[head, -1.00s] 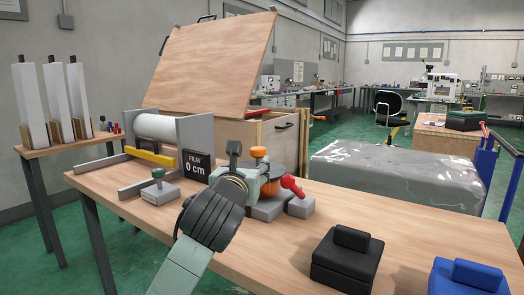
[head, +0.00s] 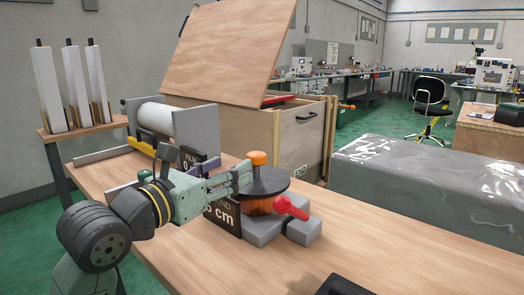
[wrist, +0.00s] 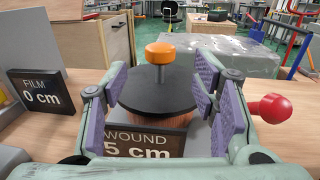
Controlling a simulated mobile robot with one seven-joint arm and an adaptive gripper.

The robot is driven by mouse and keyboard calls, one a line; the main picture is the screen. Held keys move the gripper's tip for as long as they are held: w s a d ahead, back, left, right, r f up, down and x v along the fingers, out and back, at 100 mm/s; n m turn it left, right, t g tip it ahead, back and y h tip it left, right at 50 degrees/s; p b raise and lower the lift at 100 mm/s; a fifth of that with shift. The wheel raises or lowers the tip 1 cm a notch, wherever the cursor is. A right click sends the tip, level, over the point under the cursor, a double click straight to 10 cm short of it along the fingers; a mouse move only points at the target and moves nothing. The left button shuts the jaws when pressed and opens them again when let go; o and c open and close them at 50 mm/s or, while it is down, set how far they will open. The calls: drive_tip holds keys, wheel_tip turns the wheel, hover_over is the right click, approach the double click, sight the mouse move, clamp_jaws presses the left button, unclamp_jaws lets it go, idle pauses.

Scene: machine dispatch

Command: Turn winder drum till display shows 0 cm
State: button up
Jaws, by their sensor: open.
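The winder has an orange knob (head: 258,158) on a black disc (head: 266,182) over an orange-brown drum (head: 262,205). The knob (wrist: 160,52), disc (wrist: 158,92) and drum (wrist: 168,119) also show in the wrist view. A WOUND display (wrist: 142,143) stands before the drum; it shows "5 cm", and any digit to the left is hidden by a finger. A separate FILM display (wrist: 41,93) reads 0 cm. My gripper (wrist: 165,80) is open, with purple pads on either side of the disc and knob; contact cannot be told. In the head view, my gripper (head: 242,178) reaches in from the left.
A red-knobbed handle (head: 291,208) on a grey block sits right of the winder. A white film roll (head: 168,118) is in its stand at the back left. A large wooden crate (head: 250,135) with a raised lid stands behind. The right of the table (head: 400,250) is mostly clear.

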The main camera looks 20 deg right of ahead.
sight(250, 157)
drive_tip(key=p+x, duration=0.2)
drive_tip(key=x, duration=0.8)
drive_tip(key=shift+c, duration=0.5)
clamp_jaws()
